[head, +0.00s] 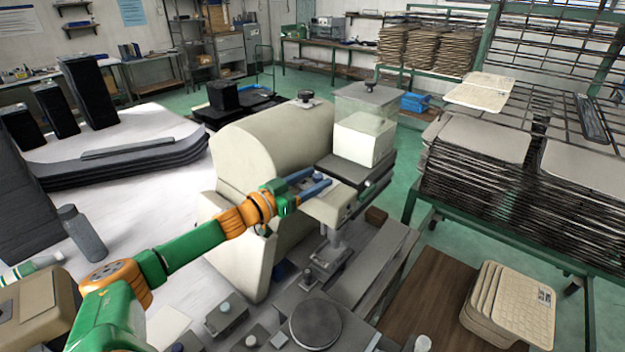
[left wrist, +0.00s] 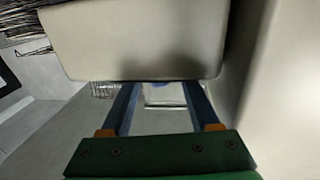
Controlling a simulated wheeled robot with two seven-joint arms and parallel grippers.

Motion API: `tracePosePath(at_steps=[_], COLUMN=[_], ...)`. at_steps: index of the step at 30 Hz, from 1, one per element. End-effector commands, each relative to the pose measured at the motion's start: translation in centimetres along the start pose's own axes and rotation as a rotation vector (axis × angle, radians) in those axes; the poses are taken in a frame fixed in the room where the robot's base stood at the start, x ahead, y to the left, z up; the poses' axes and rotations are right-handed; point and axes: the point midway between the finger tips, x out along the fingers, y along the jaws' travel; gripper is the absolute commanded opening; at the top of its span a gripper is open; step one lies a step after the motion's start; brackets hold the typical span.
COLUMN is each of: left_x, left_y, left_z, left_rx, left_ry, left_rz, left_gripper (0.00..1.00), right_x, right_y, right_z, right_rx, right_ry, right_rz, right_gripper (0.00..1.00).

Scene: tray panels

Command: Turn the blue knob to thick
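My left gripper (head: 319,180) reaches in from the left beside the cream machine (head: 285,140). Its two blue fingers are apart, at the machine's cream head block (head: 328,207). In the left wrist view the open fingers (left wrist: 160,92) reach under the cream block (left wrist: 140,45), which hides the tips. A small pale part with a bluish edge shows between them, too small to identify. I cannot make out the blue knob for certain or any thick marking; the gripper may hide it. Nothing is seen held. My right gripper is not in view.
A clear box (head: 364,138) sits on the machine. Below are a round grey disc (head: 315,323) and small boxes with pale caps (head: 226,313). Racks of stacked panels (head: 475,165) stand at right, and loose panels (head: 512,300) lie on a brown board (head: 425,300).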

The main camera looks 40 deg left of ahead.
Motion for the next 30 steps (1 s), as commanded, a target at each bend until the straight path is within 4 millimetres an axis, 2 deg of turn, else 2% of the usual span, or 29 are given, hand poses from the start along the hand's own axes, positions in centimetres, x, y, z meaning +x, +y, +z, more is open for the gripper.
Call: tracePosePath(at_steps=[5, 11, 21, 30], left_x=[-0.4, -2.4, -5.7, -7.1], left_y=[0.0, 0.0, 0.0, 0.0], left_z=[0.2, 0.5, 0.0, 0.0], left_rx=[-0.001, 0.001, -0.004, -0.001], left_ry=[-0.001, -0.005, -0.004, -0.001], left_rz=[-0.001, 0.001, 0.001, 0.000], left_gripper=[0.62, 0.62, 0.62, 0.62], right_x=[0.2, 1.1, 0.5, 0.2], right_y=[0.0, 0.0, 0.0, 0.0], right_z=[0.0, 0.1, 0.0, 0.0], right_rx=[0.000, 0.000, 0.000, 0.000], right_ry=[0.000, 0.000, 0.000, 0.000], right_rz=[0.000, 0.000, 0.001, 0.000], right_gripper=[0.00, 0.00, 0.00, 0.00])
